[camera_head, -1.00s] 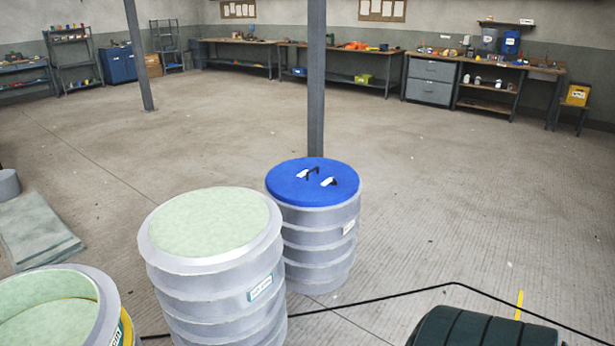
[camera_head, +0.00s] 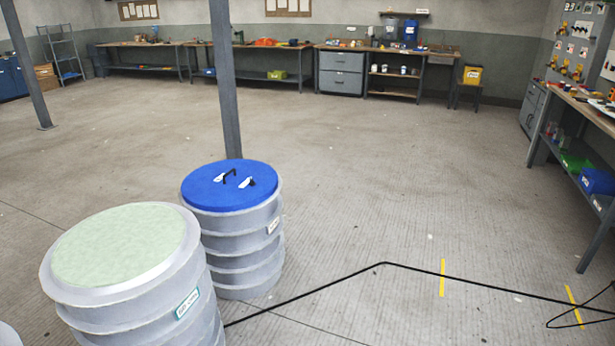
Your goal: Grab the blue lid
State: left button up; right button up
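The blue lid (camera_head: 230,185) is round and flat, with a black handle and white tags on top. It lies on a grey ribbed drum (camera_head: 240,252) at the left of centre. Its whole top shows and nothing covers it. Neither of my grippers is in the head view.
A larger grey drum with a pale green top (camera_head: 125,245) stands close in front and left of the lidded drum. A grey post (camera_head: 226,85) rises just behind the lid. A black cable (camera_head: 384,264) crosses the floor to the right. The floor (camera_head: 400,180) right of the drums is mostly clear.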

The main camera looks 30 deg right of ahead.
aim_at(222, 186)
jog(key=z, duration=0.55)
jog(key=i+l, duration=0.25)
jog(key=i, duration=0.3)
jog(key=i+l, duration=0.25)
jog(key=i, duration=0.3)
jog(key=i+l+u, duration=0.1)
jog(key=i+l, duration=0.2)
jog(key=i, duration=0.25)
jog(key=i+l, duration=0.3)
jog(key=i, duration=0.25)
jog(key=i+l, duration=0.3)
jog(key=i, duration=0.25)
jog(key=i+l+u, duration=0.1)
jog(key=i+l, duration=0.2)
jog(key=i, duration=0.2)
